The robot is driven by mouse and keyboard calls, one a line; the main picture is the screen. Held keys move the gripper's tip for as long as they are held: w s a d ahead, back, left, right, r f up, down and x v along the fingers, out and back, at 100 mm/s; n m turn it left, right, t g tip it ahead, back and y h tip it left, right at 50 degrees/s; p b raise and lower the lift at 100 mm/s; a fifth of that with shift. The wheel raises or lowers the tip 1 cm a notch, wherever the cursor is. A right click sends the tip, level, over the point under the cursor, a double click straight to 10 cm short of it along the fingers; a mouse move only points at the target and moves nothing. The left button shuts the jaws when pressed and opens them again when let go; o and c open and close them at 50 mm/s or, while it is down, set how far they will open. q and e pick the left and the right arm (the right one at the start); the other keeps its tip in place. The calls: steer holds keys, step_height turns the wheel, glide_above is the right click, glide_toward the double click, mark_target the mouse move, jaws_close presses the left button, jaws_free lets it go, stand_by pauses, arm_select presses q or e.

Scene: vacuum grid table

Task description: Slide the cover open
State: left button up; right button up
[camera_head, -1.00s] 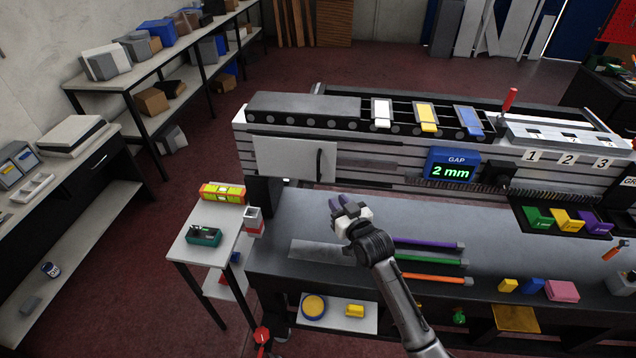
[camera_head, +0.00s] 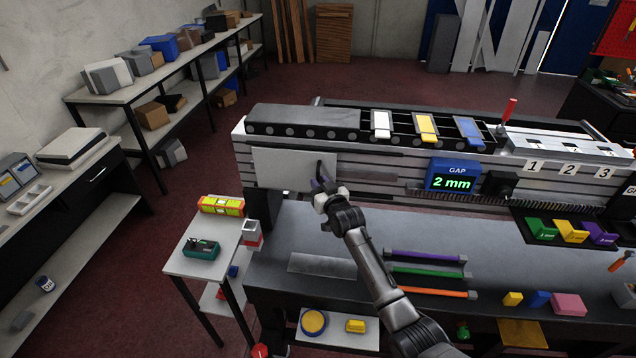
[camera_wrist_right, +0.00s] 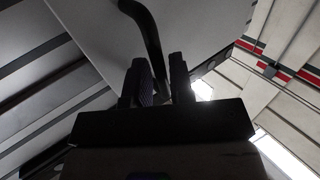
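The cover is a light grey flat panel (camera_head: 285,167) on the left part of the machine's front face. A black bar handle (camera_head: 320,170) stands near its right edge. My right gripper (camera_head: 320,187) is at the lower part of this handle. In the right wrist view, the handle (camera_wrist_right: 150,35) runs down from the top to between the two dark fingers of my right gripper (camera_wrist_right: 161,80). The gap between the fingers is narrow, and I cannot tell whether they press on the handle. My left gripper is not in view.
Slotted rails (camera_head: 385,182) run along the machine's front, right of the cover. A blue gap display (camera_head: 453,175) reads 2 mm farther right. Below lies a dark bench (camera_head: 330,235) with purple, green and orange rods (camera_head: 430,272). A small side table (camera_head: 205,262) stands at the left.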

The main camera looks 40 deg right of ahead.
steer(key=shift+w+d, duration=0.15)
steer(key=shift+w, duration=0.45)
jaws_close()
